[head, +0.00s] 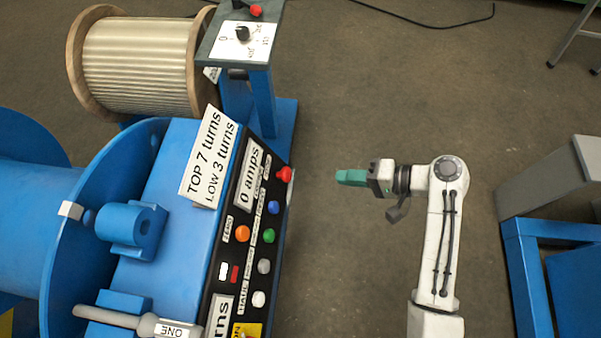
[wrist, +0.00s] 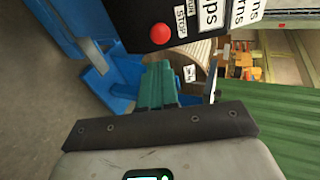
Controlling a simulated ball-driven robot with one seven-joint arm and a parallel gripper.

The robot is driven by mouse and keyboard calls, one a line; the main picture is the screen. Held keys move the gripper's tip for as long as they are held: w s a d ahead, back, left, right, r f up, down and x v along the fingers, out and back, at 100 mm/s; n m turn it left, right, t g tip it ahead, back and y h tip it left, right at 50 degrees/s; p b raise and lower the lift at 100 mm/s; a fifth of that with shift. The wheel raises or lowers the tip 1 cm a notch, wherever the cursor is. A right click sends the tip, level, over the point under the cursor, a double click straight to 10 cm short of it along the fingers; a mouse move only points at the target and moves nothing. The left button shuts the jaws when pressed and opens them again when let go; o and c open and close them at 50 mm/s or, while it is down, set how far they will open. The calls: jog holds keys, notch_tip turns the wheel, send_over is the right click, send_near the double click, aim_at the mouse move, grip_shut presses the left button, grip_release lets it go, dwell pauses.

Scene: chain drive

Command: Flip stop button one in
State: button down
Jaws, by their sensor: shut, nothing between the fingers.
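The red stop button (head: 285,174) sticks out at the far right corner of the black control panel (head: 212,283). In the wrist view the red button (wrist: 160,33) lies beyond my fingertips, beside a white label reading STOP. My gripper (head: 340,177) has green fingers, shut and empty, pointing left toward the panel. In the head view a gap separates the fingertips from the button. The green fingers also show in the wrist view (wrist: 157,72). A handle labelled ONE (head: 172,330) is at the panel's near left.
Blue (head: 274,207), orange (head: 242,233) and green (head: 268,235) buttons share the panel. A sign (head: 209,157) stands behind it. A blue post (head: 262,98) with a dial box (head: 240,40) rises beyond. Open floor lies right of the panel.

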aim_at(290, 175)
jog(key=x, duration=1.2)
jog(key=shift+a+f, duration=0.15)
jog(key=shift+a, duration=0.1)
